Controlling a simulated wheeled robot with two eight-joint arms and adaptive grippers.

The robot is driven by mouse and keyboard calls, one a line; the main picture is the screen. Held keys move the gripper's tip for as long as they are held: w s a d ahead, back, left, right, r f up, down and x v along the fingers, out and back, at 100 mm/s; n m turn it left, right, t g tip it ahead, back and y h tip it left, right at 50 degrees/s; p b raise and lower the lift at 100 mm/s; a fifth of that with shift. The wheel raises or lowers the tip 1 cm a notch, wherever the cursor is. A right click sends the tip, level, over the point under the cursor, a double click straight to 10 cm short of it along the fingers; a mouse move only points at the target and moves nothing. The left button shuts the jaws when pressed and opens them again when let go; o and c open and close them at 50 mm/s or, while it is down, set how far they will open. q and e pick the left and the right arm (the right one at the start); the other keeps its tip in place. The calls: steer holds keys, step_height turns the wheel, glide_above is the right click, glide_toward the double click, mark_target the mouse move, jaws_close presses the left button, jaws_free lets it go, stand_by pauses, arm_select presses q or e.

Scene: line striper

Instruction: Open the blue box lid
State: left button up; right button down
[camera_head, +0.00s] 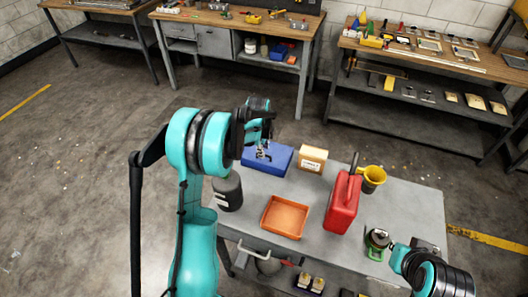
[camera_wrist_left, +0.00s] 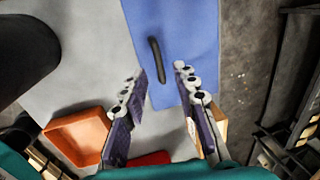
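The blue box (camera_head: 281,155) stands at the far left part of the grey table, its lid looking closed. In the left wrist view, the blue lid (camera_wrist_left: 190,40) bears a dark bar handle (camera_wrist_left: 155,52). My left gripper (camera_head: 262,152) is over the box. In its wrist view the gripper (camera_wrist_left: 158,76) is open, and the handle's near end appears between its fingertips. I cannot tell whether they touch it. My right arm is at the lower right; its gripper (camera_head: 402,256) is near a green and dark item, and its fingers are too unclear to read.
On the table (camera_head: 415,203) are a dark canister (camera_head: 228,193), an orange tray (camera_head: 285,216), a tan carton (camera_head: 312,159), a red jerry can (camera_head: 343,203), a yellow funnel-like container (camera_head: 372,178) and a green and dark item (camera_head: 377,243). Workbenches stand behind.

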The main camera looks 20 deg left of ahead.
arm_select(q)
steer(key=shift+w+f, duration=0.2)
steer(key=shift+f, duration=0.85)
jaws_close()
arm_select(e)
steer(key=shift+f, duration=0.1)
arm_select(q)
steer(key=shift+w+r, duration=0.1)
steer(key=shift+r, duration=0.1)
